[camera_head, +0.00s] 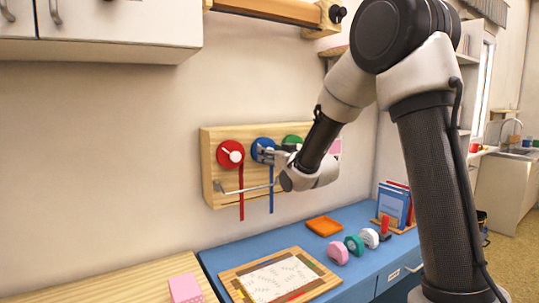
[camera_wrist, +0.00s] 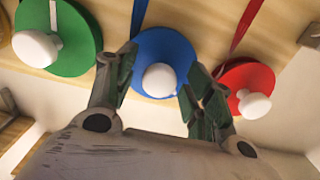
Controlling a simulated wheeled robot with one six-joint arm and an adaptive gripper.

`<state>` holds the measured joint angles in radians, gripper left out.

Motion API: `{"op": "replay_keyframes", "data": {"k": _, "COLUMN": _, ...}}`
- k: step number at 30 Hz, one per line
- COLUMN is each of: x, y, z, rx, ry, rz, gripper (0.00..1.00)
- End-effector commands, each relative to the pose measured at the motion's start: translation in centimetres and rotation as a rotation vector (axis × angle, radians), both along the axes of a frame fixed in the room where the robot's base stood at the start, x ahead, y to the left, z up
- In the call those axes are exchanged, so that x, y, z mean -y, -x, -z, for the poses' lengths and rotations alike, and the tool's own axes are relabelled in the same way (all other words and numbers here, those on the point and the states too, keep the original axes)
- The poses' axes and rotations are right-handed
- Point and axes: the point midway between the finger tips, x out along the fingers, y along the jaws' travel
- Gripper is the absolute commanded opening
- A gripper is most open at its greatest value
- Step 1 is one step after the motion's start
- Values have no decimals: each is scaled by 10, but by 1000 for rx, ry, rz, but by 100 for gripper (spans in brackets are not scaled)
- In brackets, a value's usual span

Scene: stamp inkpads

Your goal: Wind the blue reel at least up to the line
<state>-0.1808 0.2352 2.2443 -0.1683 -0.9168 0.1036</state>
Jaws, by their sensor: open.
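The blue reel (camera_head: 262,149) is a disc on a wooden wall board, between a red and a green reel. A blue strap (camera_head: 271,198) hangs from it. In the wrist view the blue reel (camera_wrist: 165,57) is in the middle, with a white knob (camera_wrist: 159,80) on its face. My gripper (camera_wrist: 157,75) is open, with one finger on each side of the knob; I cannot tell if either finger touches it. In the head view my gripper (camera_head: 268,153) is in front of the blue reel and partly covers it.
The red reel (camera_head: 230,154) with its red strap and the green reel (camera_wrist: 58,38) flank the blue one closely. A metal bar crosses the lower board (camera_head: 213,178). Below, a blue desk (camera_head: 213,262) holds a framed sheet, an orange tray (camera_head: 324,226), several stamps and books.

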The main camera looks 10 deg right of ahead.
Motion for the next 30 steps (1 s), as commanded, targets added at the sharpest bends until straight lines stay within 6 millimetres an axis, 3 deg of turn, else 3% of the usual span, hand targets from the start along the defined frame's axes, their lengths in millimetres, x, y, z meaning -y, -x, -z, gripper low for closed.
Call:
{"op": "replay_keyframes", "data": {"k": 11, "x": -3, "y": -9, "z": 0, "rx": -1, "ry": 0, "rz": 0, "gripper": 52}}
{"op": "replay_keyframes", "data": {"k": 19, "x": -3, "y": -9, "z": 0, "rx": -1, "ry": 0, "rz": 0, "gripper": 6}}
{"op": "replay_keyframes", "data": {"k": 30, "x": -3, "y": -9, "z": 0, "rx": 13, "ry": 44, "rz": 0, "gripper": 6}}
